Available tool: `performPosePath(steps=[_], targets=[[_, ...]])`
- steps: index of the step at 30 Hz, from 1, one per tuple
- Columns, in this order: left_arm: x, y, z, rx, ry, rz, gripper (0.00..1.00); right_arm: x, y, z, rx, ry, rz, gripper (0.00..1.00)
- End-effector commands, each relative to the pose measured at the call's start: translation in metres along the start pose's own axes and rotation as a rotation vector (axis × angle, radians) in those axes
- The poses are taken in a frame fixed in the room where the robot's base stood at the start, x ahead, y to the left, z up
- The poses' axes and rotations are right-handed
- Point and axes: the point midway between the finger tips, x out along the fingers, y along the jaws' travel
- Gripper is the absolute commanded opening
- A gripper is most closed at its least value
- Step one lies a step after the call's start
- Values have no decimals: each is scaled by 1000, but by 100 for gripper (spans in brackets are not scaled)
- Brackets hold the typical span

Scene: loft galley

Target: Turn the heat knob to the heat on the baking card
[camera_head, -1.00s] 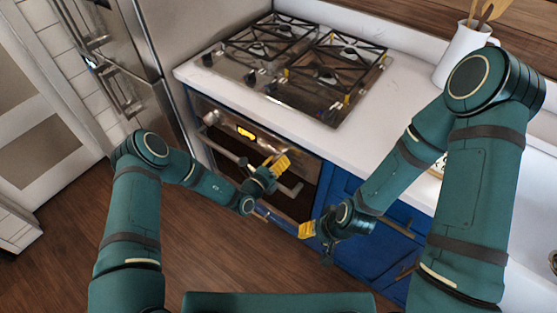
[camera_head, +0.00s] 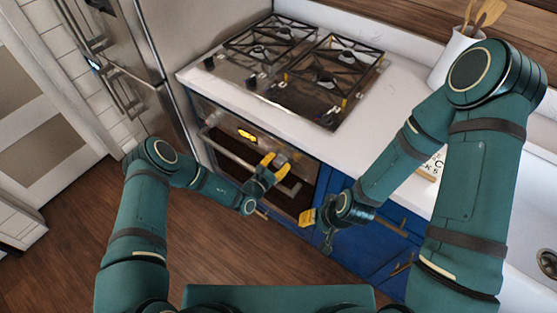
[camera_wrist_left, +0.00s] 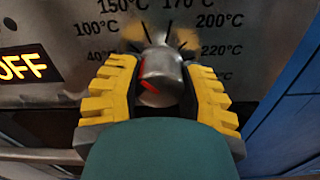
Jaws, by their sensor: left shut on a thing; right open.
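The heat knob (camera_wrist_left: 166,66) is a silver cylinder with a red mark on its left side, seen close in the left wrist view. Temperature labels from 40°C to 220°C ring it on the oven panel. My left gripper (camera_head: 275,161) is shut on the knob, one yellow finger on each side. In the head view these fingers hide the knob. The display (camera_wrist_left: 30,67) beside it reads OFF. My right gripper (camera_head: 309,220) is open and empty, in front of the blue cabinet. A card with dark letters (camera_head: 432,166) stands on the counter, partly hidden by my right arm; I cannot read a heat.
The oven's handle bar (camera_head: 250,165) runs across its front near my left gripper. The gas hob (camera_head: 290,75) is above on the white counter (camera_head: 340,150). Blue cabinets (camera_head: 365,240) are at the right, and the steel fridge (camera_head: 150,60) is at the left.

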Motion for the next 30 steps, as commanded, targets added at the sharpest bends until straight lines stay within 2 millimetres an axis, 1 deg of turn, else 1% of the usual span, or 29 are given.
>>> performPosePath(steps=[1,21,30], targets=[[1,1,3,43,-4,2,3,-4,-2,-1,1,2,0,47],[1,0,3,674,-4,3,3,-36,-12,-6,1,4,-6,47],[1,0,3,893,-4,3,3,-46,-15,-7,1,4,-8,47]])
